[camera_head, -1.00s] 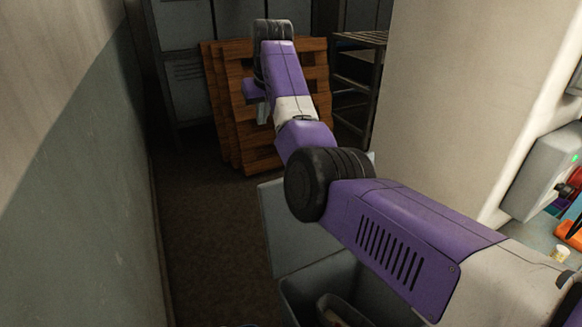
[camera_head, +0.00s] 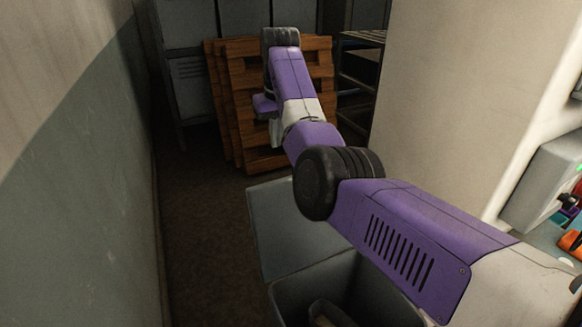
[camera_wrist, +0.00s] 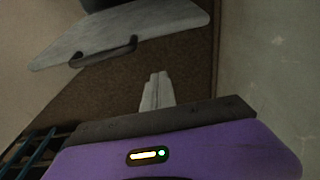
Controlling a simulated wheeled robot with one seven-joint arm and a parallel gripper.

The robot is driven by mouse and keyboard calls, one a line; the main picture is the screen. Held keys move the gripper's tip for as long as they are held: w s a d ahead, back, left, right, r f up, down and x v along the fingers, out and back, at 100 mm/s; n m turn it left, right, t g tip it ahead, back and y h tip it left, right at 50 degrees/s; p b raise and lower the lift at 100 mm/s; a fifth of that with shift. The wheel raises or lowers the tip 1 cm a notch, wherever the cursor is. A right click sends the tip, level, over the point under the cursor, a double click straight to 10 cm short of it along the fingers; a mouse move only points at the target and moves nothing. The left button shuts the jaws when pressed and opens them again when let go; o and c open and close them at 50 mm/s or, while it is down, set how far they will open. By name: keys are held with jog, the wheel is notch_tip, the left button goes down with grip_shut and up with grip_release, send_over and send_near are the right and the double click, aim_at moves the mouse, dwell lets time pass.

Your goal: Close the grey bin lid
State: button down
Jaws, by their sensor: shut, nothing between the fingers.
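The grey bin (camera_head: 277,299) stands at the bottom of the head view, open at the top. Its grey lid (camera_head: 283,232) is swung open and stands tilted up at the bin's far side. My arm hides the right part of both. My gripper (camera_head: 275,133) is beyond the lid in the head view, pointing down, apart from it. In the wrist view the fingers of my gripper (camera_wrist: 157,92) are together and empty over the floor. The lid (camera_wrist: 170,20) shows above them there, with a dark bar handle (camera_wrist: 103,52) along its edge.
Wooden pallets (camera_head: 235,115) lean against grey lockers (camera_head: 187,75) at the back, behind my gripper. A wall (camera_head: 80,200) runs along the left and a pale pillar (camera_head: 450,110) stands at the right. The brown floor (camera_head: 205,230) between wall and bin is clear.

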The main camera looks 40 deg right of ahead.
notch_tip(320, 180, down, 9)
jog(key=s+p, duration=0.2)
jog(key=p, duration=0.3)
jog(key=shift+s, duration=0.2)
dwell(0.6)
jog(key=shift+a+f, duration=0.1)
dwell(0.4)
